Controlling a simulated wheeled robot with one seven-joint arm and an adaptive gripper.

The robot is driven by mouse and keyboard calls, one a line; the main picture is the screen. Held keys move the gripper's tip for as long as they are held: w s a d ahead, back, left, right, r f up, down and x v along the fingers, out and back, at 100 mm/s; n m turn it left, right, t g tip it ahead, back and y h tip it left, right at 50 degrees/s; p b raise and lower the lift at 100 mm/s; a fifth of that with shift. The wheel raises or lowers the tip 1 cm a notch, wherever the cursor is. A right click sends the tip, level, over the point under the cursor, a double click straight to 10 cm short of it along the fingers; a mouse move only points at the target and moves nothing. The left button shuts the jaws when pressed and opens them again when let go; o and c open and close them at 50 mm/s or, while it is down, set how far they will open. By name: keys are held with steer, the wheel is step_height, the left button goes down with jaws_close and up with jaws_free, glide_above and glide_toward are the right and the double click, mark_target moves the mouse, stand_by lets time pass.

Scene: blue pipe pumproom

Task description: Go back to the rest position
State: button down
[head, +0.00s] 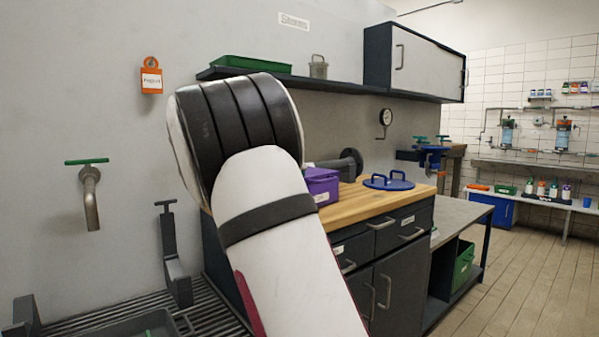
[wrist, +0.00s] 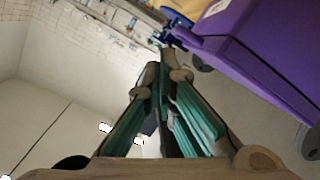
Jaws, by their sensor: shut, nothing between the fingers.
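My gripper (wrist: 163,72) shows in the wrist view with its two teal-padded fingers together at the tips and nothing between them. A purple box (wrist: 255,55) is close beside the fingers at the upper right of that view, apart from them as far as I can tell. In the head view my white and black arm fills the middle and hides the gripper. There the purple box (head: 322,186) stands on the wooden counter top (head: 349,204), just right of my arm and partly covered by it.
A blue lid with handles (head: 388,182) lies on the counter. A shelf (head: 335,87) with a green tray (head: 251,64) and a wall cabinet (head: 414,62) are above. A tap (head: 90,195) and a metal grate (head: 213,318) are at left.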

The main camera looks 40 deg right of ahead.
steer(key=s+a+f+n+y, duration=0.45)
steer(key=s+a+f, duration=0.25)
steer(key=s+a, duration=0.6)
steer(key=s+a+f+n+t+y, duration=0.1)
steer(key=s+a+f+n+y, duration=0.45)
steer(key=s+a, duration=0.75)
steer(key=s+a+f+n+y, duration=0.2)
steer(key=s+a+f+y, duration=0.55)
steer(key=s, duration=0.85)
step_height(320, 180, up, 34)
steer(key=a+t+h+p, duration=0.1)
steer(key=t+p, duration=0.3)
steer(key=p, duration=2.9)
steer(key=shift+w+a+r+h, duration=0.15)
steer(key=shift+w+r+h, duration=0.1)
steer(key=shift+h, duration=0.2)
